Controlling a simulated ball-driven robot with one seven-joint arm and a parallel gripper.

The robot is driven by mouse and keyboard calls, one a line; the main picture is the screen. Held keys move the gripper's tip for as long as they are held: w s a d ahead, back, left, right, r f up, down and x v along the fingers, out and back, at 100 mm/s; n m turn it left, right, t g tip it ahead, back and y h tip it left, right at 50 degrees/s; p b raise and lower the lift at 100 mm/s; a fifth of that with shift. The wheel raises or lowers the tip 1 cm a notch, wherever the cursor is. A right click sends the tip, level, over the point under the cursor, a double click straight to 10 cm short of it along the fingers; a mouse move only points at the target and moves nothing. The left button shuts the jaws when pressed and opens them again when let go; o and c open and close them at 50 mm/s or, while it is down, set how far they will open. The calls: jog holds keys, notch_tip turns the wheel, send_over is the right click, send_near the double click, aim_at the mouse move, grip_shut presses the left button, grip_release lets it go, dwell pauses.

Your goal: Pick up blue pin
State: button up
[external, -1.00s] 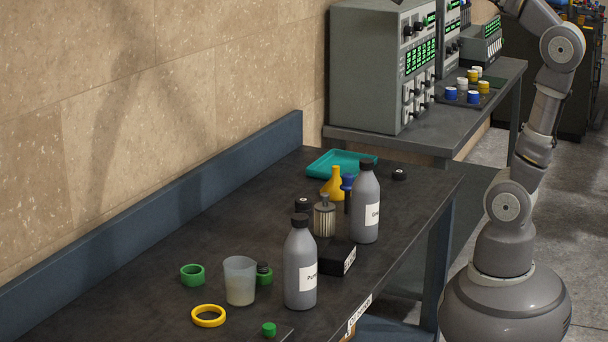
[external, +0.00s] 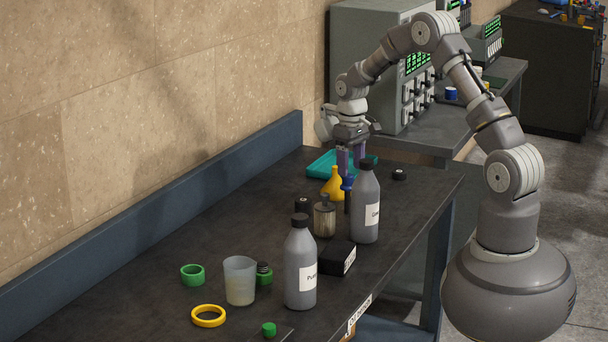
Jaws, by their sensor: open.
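The blue pin (external: 348,183) stands on the dark workbench, between the yellow funnel (external: 334,186) and the right grey bottle (external: 366,212). Its blue top shows, and its lower part is dark and partly hidden by the bottle. My gripper (external: 351,162) points down just above the blue top, with its two purplish fingers apart and nothing seen between them. I cannot tell whether the fingertips touch the pin.
A teal tray (external: 322,165) lies behind my gripper. A metal canister (external: 325,218), a black box (external: 338,258), a second grey bottle (external: 300,270) and a cup (external: 240,280) stand nearer the front.

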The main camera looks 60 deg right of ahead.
aim_at(347, 181)
jog(key=f, duration=0.2)
jog(key=f+b, duration=0.1)
jog(key=f, duration=0.1)
jog(key=f+b, duration=0.1)
jog(key=shift+w+a+f, duration=0.3)
jog(key=shift+f, duration=0.1)
jog(key=shift+r, duration=0.1)
jog(key=c, duration=1)
